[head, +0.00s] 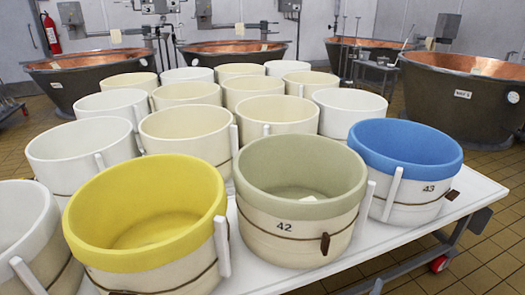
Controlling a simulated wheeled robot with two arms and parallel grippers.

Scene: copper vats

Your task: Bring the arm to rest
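Neither of my grippers nor either arm shows in the head view. The task names no object besides the arm. Nearest to me on a white table (465,202) stand a yellow-rimmed tub (150,215), a green-rimmed tub marked 42 (290,228) and a blue-rimmed tub marked 43 (405,170). All three are upright and open at the top. A small pale piece lies inside the green-rimmed tub.
Several white and cream tubs (187,125) crowd the table behind. Large copper-lined vats (465,98) stand beyond on the tiled floor (505,245). A red fire extinguisher (50,33) hangs at the back left. The table's right edge strip is bare.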

